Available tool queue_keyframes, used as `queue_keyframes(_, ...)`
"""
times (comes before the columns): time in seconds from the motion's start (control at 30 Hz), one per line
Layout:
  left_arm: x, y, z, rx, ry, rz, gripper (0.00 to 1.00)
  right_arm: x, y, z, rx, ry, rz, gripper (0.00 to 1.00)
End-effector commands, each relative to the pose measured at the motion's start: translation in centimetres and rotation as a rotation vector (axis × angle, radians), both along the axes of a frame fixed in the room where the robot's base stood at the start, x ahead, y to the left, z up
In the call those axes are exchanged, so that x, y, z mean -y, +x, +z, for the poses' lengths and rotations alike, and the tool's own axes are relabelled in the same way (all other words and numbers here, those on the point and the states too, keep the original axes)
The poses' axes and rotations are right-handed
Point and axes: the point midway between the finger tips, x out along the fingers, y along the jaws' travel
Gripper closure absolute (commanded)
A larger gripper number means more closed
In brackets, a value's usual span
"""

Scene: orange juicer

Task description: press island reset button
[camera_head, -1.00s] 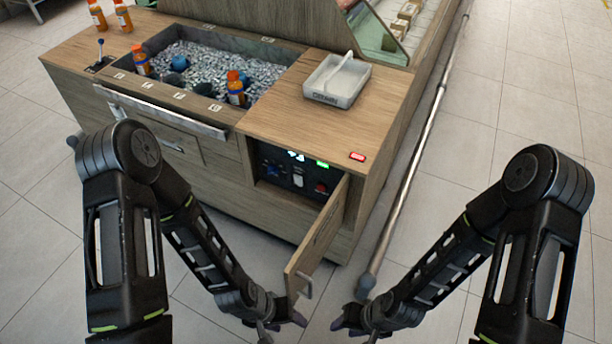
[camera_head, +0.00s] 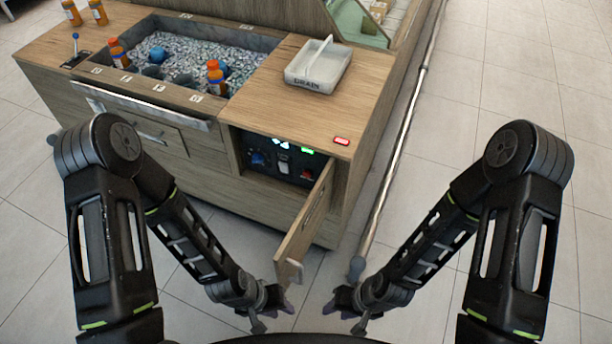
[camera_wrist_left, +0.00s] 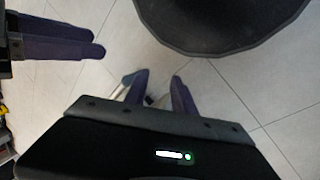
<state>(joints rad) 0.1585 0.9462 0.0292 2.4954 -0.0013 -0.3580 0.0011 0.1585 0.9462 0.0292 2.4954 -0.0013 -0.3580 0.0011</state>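An open compartment in the front of the wooden island holds a dark control panel (camera_head: 270,159). It has a blue knob (camera_head: 258,159), a white switch (camera_head: 283,166), a red button (camera_head: 306,174) and lit green displays (camera_head: 307,151). I cannot read which control is the reset. My left gripper (camera_head: 277,300) hangs low near the lower end of the open door; its fingers are apart and empty in the left wrist view (camera_wrist_left: 158,90). My right gripper (camera_head: 340,303) hangs low to its right, away from the panel; its fingers also show slightly apart in the left wrist view (camera_wrist_left: 100,40).
The wooden door (camera_head: 304,222) with its handle (camera_head: 293,270) stands open toward me. A metal rail (camera_head: 392,150) runs along the right floor.

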Motion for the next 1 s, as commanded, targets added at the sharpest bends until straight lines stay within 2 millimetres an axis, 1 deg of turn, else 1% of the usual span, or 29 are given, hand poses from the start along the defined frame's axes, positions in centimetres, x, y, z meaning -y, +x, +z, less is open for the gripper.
queue_keyframes(0.03,0.00,0.00,0.00,0.000,0.000,0.000,0.74,0.00,0.00,0.00,0.000,0.000,0.000,0.64)
queue_keyframes(0.3,0.00,0.00,0.00,0.000,0.000,0.000,0.96,0.00,0.00,0.00,0.000,0.000,0.000,0.64)
queue_keyframes(0.37,0.00,0.00,0.00,0.000,0.000,0.000,1.00,0.00,0.00,0.00,0.000,0.000,0.000,0.64)
queue_keyframes(1.0,0.00,0.00,0.00,0.000,0.000,0.000,1.00,0.00,0.00,0.00,0.000,0.000,0.000,0.64)
